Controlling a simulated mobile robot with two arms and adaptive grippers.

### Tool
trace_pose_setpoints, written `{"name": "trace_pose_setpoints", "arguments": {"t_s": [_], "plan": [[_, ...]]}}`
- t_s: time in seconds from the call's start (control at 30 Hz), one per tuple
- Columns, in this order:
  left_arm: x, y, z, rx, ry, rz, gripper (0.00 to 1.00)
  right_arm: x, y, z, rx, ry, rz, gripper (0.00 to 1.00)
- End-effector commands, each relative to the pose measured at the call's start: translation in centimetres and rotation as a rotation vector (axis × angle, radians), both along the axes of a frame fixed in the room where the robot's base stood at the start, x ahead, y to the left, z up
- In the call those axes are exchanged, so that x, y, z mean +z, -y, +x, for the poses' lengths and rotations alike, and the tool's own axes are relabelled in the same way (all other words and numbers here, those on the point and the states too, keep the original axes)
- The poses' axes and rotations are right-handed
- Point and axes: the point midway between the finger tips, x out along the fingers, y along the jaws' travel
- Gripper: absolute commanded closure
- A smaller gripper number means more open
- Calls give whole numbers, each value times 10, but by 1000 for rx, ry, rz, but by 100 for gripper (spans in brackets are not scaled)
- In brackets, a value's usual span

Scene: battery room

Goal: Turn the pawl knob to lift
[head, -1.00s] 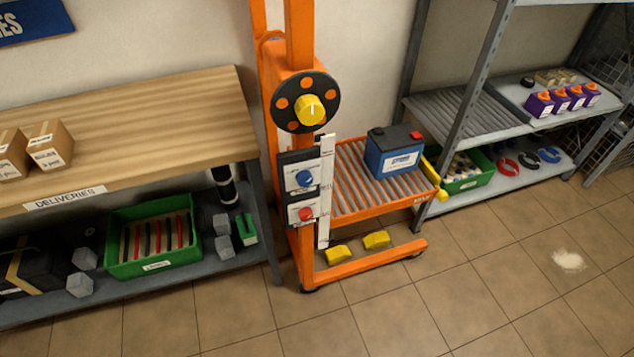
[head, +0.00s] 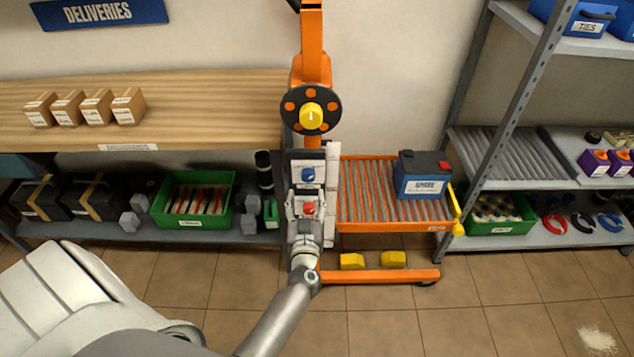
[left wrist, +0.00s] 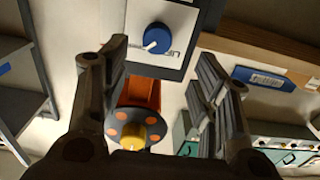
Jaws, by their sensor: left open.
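The orange lift stand (head: 312,40) has a panel (head: 307,188) on its column with a blue knob (head: 308,174) above a red knob (head: 309,209). I cannot read which one is labelled pawl. A yellow knob (head: 311,115) sits on a dark wheel with orange spots above the panel. My left gripper (head: 305,222) is in front of the lower panel, just below the red knob. In the left wrist view, the open, empty fingers (left wrist: 160,62) frame the blue knob (left wrist: 157,38), which has a white pointer; it stands apart from them. The wheel (left wrist: 132,126) shows beyond.
A blue battery (head: 421,176) stands on the lift's roller platform (head: 365,205). A workbench (head: 220,95) with boxes and a green crate (head: 170,222) is at the left. A metal shelf (head: 545,236) is at the right.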

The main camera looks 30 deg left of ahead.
Motion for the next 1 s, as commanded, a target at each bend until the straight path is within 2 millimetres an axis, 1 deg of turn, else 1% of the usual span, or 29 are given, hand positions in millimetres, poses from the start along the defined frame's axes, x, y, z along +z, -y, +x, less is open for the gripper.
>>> {"name": "trace_pose_setpoints", "arguments": {"t_s": [0.03, 0.1, 0.17, 0.27, 0.4, 0.57, 0.83, 0.87, 1.0], "plan": [[-3, -5, 10, -1, 5, 0, 44, -8, -7, 3, 0, 4, 9, 44], [-3, -12, 22, -2, 5, -2, 44, -13, -15, 5, 1, 9, 18, 44], [-3, -18, 32, -2, 4, -1, 44, -18, -18, 7, 1, 12, 22, 44], [-3, -27, 47, -3, 3, -1, 44, -25, -16, 7, 2, 11, 19, 44], [-3, -36, 63, -3, 2, -1, 44, -32, -4, 6, 0, 10, 5, 44], [-1, -42, 71, -4, 1, -2, 44, -35, 4, 5, -4, 7, -4, 44], [-1, -42, 72, -5, 0, -1, 44, -34, 4, 4, -4, 5, -5, 44], [-1, -42, 72, -5, 0, -1, 46, -34, 4, 3, -4, 4, -4, 44], [-1, -42, 72, -5, 0, -1, 64, -34, 2, 2, -4, 3, -2, 44]]}}
